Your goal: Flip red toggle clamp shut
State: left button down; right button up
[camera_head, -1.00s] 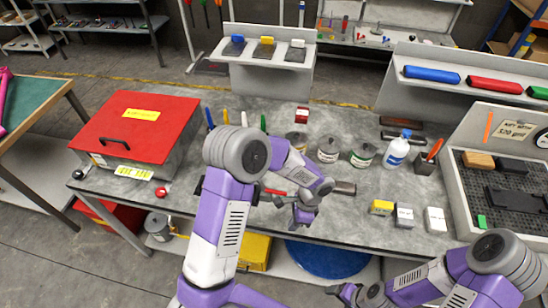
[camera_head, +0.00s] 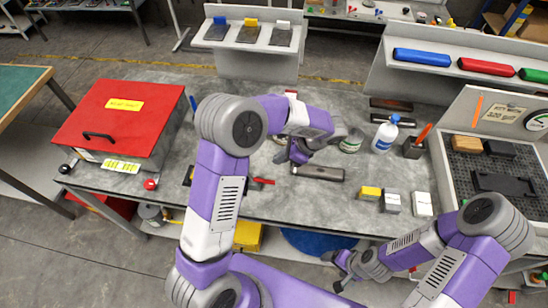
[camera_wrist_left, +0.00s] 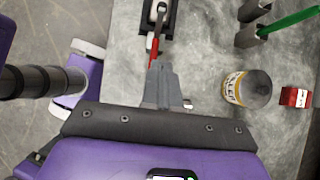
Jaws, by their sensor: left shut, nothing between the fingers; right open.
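The toggle clamp shows in the left wrist view as a dark base with a metal lever (camera_wrist_left: 158,14) and a red handle (camera_wrist_left: 153,53) pointing toward my gripper. In the head view the red handle (camera_head: 262,181) lies on the grey bench near its front edge, and my left arm hides most of the clamp. My left gripper (camera_head: 284,157) is shut and empty, just beyond and right of the handle. In the wrist view its fingertips (camera_wrist_left: 164,68) are close beside the handle end; contact is unclear. My right gripper (camera_head: 337,268) is open, low in front of the bench.
A red-lidded box (camera_head: 120,120) fills the bench's left; small yellow and white blocks (camera_head: 422,205) stand right.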

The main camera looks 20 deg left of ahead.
pick_arm(q)
send_near(256, 178)
jog(key=shift+s+a+r, duration=0.1)
jog(key=shift+a+r, duration=0.1)
jog(key=shift+a, duration=0.3)
jog(key=shift+a+r, duration=0.2)
jog(key=shift+a, duration=0.35)
jog(key=a, duration=0.1)
jog(key=a+f, duration=0.1)
jog(key=a, duration=0.1)
jog(key=shift+s+f+p, duration=0.15)
jog(key=shift+s+p, duration=0.2)
jog(key=shift+p, duration=0.05)
jog(key=shift+a+f, duration=0.15)
jog(key=shift+a, duration=0.3)
